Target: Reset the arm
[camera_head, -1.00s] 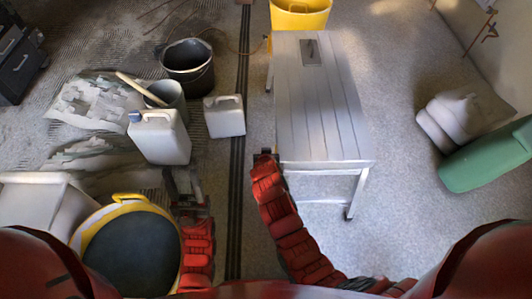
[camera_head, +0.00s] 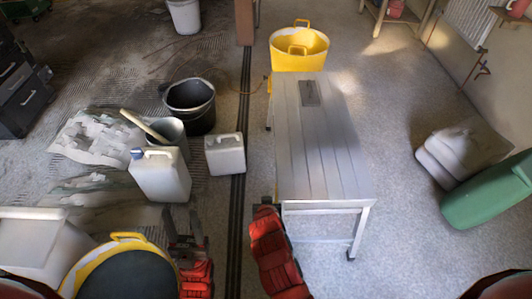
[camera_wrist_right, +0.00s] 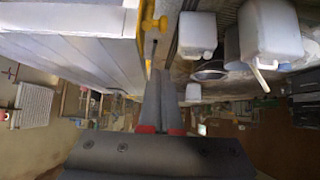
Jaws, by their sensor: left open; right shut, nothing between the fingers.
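My left gripper (camera_head: 184,228) points away from me at the lower left in the head view, beside the yellow-rimmed dark container. It is open and I see nothing held. My right arm rises in front of the near left corner of the grey table (camera_head: 325,175) in the head view; its fingertips are hard to make out there. In the right wrist view my right gripper (camera_wrist_right: 160,100) is shut, with its two dark fingers together and nothing between them. The table's pale side fills the upper left of that view.
A white canister (camera_head: 160,178), a smaller one (camera_head: 225,155) and a black bucket (camera_head: 190,105) stand left of the table. A yellow tub (camera_head: 299,52) stands behind it. A yellow-rimmed container (camera_head: 125,277) is at lower left. Grey sacks (camera_head: 462,155) and a green object (camera_head: 487,192) lie right.

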